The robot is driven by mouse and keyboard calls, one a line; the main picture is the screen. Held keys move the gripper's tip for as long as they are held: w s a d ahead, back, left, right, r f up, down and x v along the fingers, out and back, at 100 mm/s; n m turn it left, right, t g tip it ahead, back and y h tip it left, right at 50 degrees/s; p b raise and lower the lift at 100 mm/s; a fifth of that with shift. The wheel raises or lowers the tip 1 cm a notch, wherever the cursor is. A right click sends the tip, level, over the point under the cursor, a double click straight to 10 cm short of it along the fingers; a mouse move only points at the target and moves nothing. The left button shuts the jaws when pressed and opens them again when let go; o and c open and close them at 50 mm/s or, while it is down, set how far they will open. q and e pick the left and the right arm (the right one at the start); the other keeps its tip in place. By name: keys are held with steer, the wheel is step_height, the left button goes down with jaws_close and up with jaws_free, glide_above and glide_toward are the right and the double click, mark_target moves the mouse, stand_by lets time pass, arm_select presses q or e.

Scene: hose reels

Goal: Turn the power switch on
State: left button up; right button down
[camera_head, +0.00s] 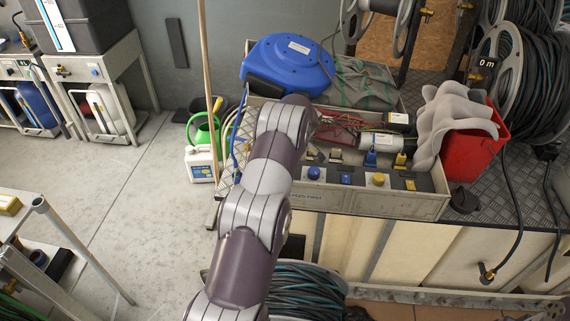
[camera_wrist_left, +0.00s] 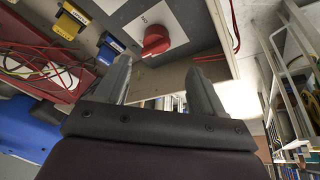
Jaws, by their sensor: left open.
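A red rotary switch knob (camera_wrist_left: 156,40) sits on a white plate (camera_wrist_left: 135,15) with small dark lettering, set in a grey panel, in the left wrist view. My left gripper (camera_wrist_left: 160,68) is open, with its two grey fingers apart and nothing between them. The knob shows just beyond the gap between the fingertips; I cannot tell whether either finger touches it. In the head view my left arm reaches over the left part of the control panel box (camera_head: 325,197) and hides the red knob. My right gripper is not in view.
Blue (camera_head: 314,173) and yellow (camera_head: 378,180) knobs sit on the panel beside the arm. Red wires (camera_head: 340,122) lie behind it.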

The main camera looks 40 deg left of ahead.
arm_select(q)
steer(key=x, duration=0.7)
steer(key=shift+w+f+p, duration=0.2)
steer(key=shift+w+p, duration=0.1)
steer(key=shift+w, duration=0.05)
steer(key=shift+a+f, duration=0.2)
steer(key=shift+f, duration=0.35)
steer(key=shift+w+f, duration=0.1)
steer(key=shift+f, duration=0.1)
steer(key=shift+r, duration=0.1)
steer(key=c, duration=0.9)
